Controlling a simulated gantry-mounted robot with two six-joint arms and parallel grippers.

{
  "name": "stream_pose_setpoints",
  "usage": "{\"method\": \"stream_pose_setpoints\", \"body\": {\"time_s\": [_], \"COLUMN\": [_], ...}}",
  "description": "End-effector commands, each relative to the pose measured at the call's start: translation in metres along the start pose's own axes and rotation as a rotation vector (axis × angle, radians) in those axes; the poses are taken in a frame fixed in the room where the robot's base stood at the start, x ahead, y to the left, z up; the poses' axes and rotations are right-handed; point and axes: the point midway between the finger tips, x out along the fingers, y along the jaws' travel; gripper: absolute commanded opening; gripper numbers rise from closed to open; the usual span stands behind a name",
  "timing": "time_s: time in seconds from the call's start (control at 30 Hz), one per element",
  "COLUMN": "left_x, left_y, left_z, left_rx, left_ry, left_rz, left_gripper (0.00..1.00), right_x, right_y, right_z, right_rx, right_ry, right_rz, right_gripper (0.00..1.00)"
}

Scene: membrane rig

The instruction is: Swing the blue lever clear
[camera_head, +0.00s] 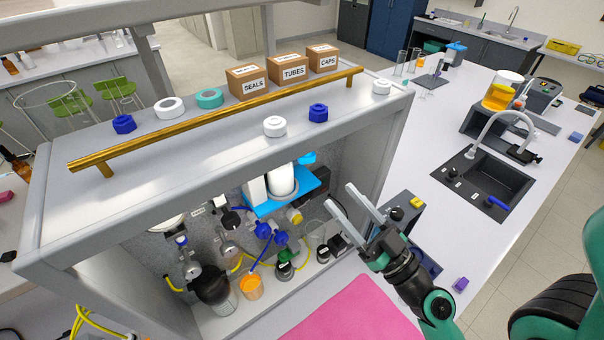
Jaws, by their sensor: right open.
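A thin blue lever (261,254) slants down from blue knobs (281,238) inside the rig, under the grey shelf. Above it is a blue bracket (300,194) with a white cylinder (282,182). My right gripper (338,195) is open and empty at the rig's right opening. Its two grey fingers point up and to the left, to the right of the lever and apart from it. My left gripper is out of view. The shelf hides the upper back of the rig.
An orange cup (250,287), a dark-topped beaker (216,292) and dark-capped jars (285,271) stand below the lever. A gold rail (220,119) runs along the shelf top (190,155). A pink mat (355,312) lies in front, mostly bare. A grey box (404,212) stands beside my right gripper.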

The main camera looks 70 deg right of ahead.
Motion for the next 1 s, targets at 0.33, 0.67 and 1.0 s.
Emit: {"method": "stream_pose_setpoints", "body": {"time_s": [0.33, 0.67, 1.0], "left_x": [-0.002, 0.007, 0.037], "left_y": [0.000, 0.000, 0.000], "left_z": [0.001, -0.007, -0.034], "left_rx": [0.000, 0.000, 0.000], "left_ry": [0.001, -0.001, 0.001], "left_rz": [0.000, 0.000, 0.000], "left_gripper": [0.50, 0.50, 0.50], "right_x": [0.004, 0.044, 0.109], "right_y": [0.006, 0.008, 0.010], "right_z": [0.001, -0.008, -0.003], "right_rx": [-0.010, -0.008, -0.008], "right_ry": [0.000, 0.004, 0.002], "right_rz": [0.017, 0.020, 0.022], "right_gripper": [0.60, 0.60, 0.60]}}
